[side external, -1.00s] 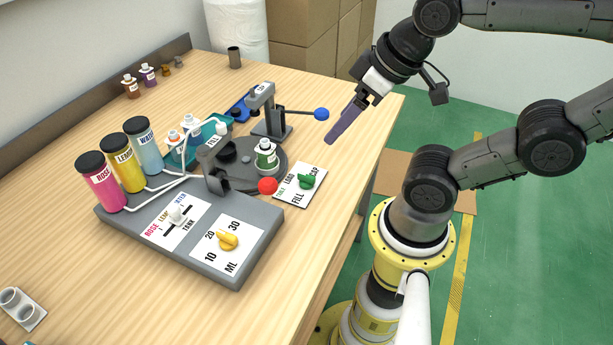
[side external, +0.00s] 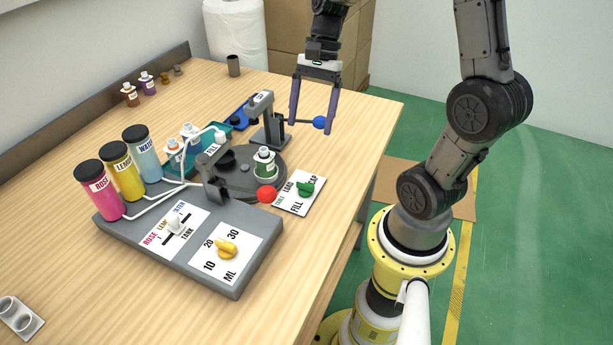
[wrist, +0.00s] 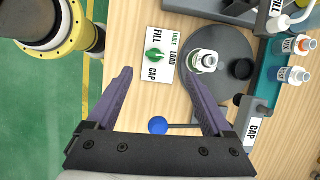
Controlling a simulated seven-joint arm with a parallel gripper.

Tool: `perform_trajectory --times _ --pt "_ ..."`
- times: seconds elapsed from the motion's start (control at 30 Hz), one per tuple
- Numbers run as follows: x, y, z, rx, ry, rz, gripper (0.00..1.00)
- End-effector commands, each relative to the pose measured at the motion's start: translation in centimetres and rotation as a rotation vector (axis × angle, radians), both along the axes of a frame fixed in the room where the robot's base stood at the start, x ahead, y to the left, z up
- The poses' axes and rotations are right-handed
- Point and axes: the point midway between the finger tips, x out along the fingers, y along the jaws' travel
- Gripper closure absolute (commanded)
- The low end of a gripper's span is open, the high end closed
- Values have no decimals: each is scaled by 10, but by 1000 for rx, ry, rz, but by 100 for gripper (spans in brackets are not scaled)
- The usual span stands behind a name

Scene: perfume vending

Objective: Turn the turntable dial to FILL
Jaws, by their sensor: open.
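The turntable dial (side external: 305,188) is a green knob on a white card (side external: 290,203) marked TABLE, LOAD, FILL and CAP. It also shows in the wrist view (wrist: 154,55), just ahead of the fingertips; I cannot tell exactly which word it points at. The dark round turntable (side external: 240,185) is beside the card and carries a green-labelled bottle (side external: 264,164). My gripper (side external: 311,124) is open and empty, its purple fingers pointing down behind the dial in the side view, apart from it. In the wrist view my gripper (wrist: 157,74) has one finger on each side of the dial's line.
A blue-ended lever (side external: 320,122) of the capping press shows near my fingertips. A red ball (side external: 267,194) is beside the card. The grey dispenser base (side external: 150,228) has a tank slider and a yellow ML dial (side external: 227,247). The table's right edge is close to the card.

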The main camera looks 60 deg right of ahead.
Motion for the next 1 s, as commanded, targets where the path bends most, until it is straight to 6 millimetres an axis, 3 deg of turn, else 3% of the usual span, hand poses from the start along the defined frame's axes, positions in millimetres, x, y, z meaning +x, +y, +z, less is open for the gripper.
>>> perform_trajectory --times 0.1,0.23,0.37,0.8,1.0 --pt "-6 -13 -12 23 34 -51 15" --pt "-8 -14 -17 23 34 -62 15" --pt "-8 -7 -32 23 36 -57 15" --pt "-8 26 -109 22 36 -55 15" --pt "-8 34 -132 21 34 -55 15"
